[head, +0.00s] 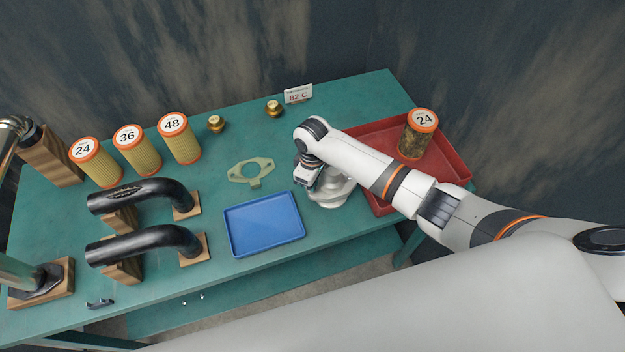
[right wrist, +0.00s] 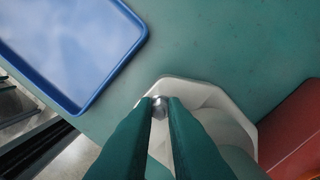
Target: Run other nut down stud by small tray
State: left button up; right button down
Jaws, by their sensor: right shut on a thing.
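My right gripper (head: 309,187) points down over a pale grey-white casting (head: 335,192), which stands on the green table just right of the small blue tray (head: 264,225). In the right wrist view the fingers (right wrist: 160,103) are shut on a small silver nut (right wrist: 159,107) above the casting (right wrist: 206,97). The blue tray (right wrist: 128,68) also shows there, to the upper left. The stud is hidden beneath the nut and fingers, so I cannot tell how far down the nut sits. My left gripper is not in view.
A red tray (head: 450,158) with a dirty filter (head: 417,135) lies to the right. A flat gasket (head: 250,171), brass fittings (head: 216,123), several clean filters (head: 138,148) and black pipes (head: 140,244) are behind and left. The table between gasket and fittings is clear.

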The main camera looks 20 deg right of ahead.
jog(key=shift+s+f, duration=0.1)
jog(key=c, duration=1.4)
grip_release()
jog(key=shift+c, duration=0.3)
